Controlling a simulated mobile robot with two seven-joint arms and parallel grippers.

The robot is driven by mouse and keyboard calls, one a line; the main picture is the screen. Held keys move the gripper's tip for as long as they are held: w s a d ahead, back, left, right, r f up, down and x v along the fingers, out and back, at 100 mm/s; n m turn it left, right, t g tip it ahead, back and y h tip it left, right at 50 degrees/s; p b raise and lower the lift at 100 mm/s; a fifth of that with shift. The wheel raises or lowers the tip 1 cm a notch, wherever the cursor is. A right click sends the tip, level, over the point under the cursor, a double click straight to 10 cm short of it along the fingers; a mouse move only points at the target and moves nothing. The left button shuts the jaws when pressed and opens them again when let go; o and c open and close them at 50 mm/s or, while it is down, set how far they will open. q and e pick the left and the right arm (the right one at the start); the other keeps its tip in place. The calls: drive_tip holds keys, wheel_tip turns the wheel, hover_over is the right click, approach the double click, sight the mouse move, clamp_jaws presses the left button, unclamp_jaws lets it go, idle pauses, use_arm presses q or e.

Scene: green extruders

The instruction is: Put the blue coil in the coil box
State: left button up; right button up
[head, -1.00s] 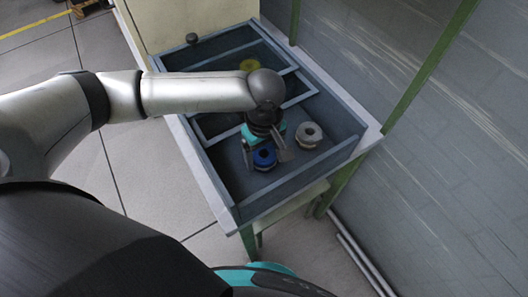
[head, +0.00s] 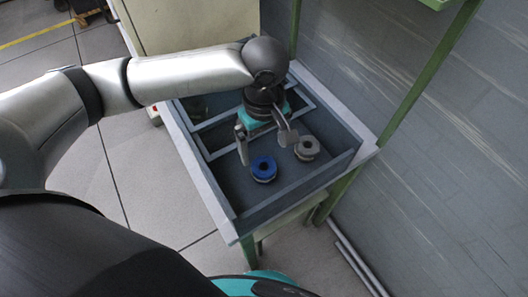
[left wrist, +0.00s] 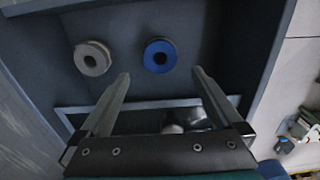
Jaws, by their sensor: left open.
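The blue coil (head: 263,168) lies flat on the floor of the front compartment of a blue-grey divided box (head: 207,178). My left gripper (head: 265,152) is open and empty, on the far side of the coil and apart from it. In the left wrist view the blue coil (left wrist: 160,56) lies beyond the open fingertips (left wrist: 160,74), roughly centred between them. A grey coil (head: 307,147) lies to the right in the same compartment; it also shows in the left wrist view (left wrist: 92,58). I cannot tell which part is called the coil box. My right gripper is not in view.
Smaller compartments with raised dividers (head: 212,123) lie behind the front one, partly hidden by my left arm. A pale cabinet (head: 185,22) stands behind the box. A green frame post (head: 424,80) and grey wall are on the right. The front compartment's near floor is clear.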

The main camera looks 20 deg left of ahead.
use_arm(q)
wheel_tip(320, 180, up, 2)
drive_tip(key=shift+r, duration=0.15)
drive_tip(key=shift+c, duration=0.2)
idle(1.0)
